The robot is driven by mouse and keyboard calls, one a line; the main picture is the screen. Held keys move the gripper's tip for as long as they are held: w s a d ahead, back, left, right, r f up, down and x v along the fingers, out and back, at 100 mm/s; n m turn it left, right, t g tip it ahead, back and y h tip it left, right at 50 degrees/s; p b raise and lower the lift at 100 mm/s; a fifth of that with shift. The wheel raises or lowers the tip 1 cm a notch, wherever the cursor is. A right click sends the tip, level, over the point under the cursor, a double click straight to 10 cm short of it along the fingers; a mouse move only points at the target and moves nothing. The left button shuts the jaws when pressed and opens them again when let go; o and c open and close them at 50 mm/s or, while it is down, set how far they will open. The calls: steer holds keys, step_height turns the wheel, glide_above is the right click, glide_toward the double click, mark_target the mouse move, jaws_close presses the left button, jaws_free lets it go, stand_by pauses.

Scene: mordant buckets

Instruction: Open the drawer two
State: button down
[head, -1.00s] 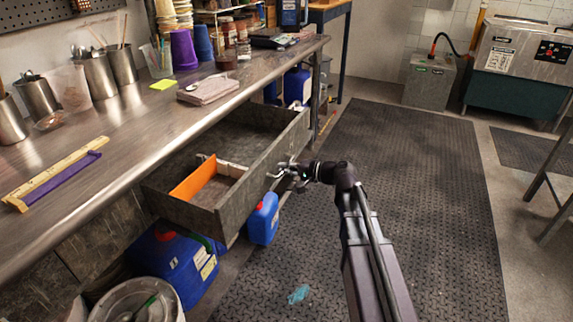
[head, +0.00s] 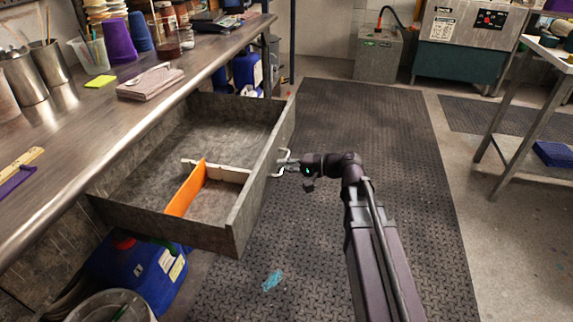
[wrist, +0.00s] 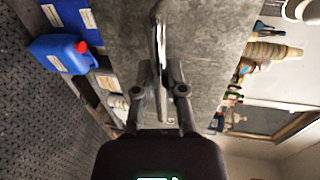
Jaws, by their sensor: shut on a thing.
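The drawer (head: 262,190) is pulled far out from under the steel bench. It is grey and worn, with an orange divider (head: 187,188) and a pale divider standing inside. My gripper (head: 284,163) is at the outer face of its front panel. In the wrist view my gripper (wrist: 160,80) is shut on the drawer handle (wrist: 158,40), a metal bar in front of the grey panel (wrist: 205,50). The fingers hide part of the handle. No number shows on the drawer.
The steel bench (head: 130,108) runs along the left, with a folded cloth (head: 150,82) on it. A blue jug (head: 135,270) stands below the drawer. A blue scrap (head: 271,280) lies on the black floor mat (head: 380,130). The mat on the right is mostly clear.

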steer(key=shift+s+a, duration=0.1)
steer(key=shift+s, duration=0.15)
steer(key=c, duration=0.7)
jaws_free()
steer(key=shift+w, duration=0.1)
steer(key=shift+w, duration=0.25)
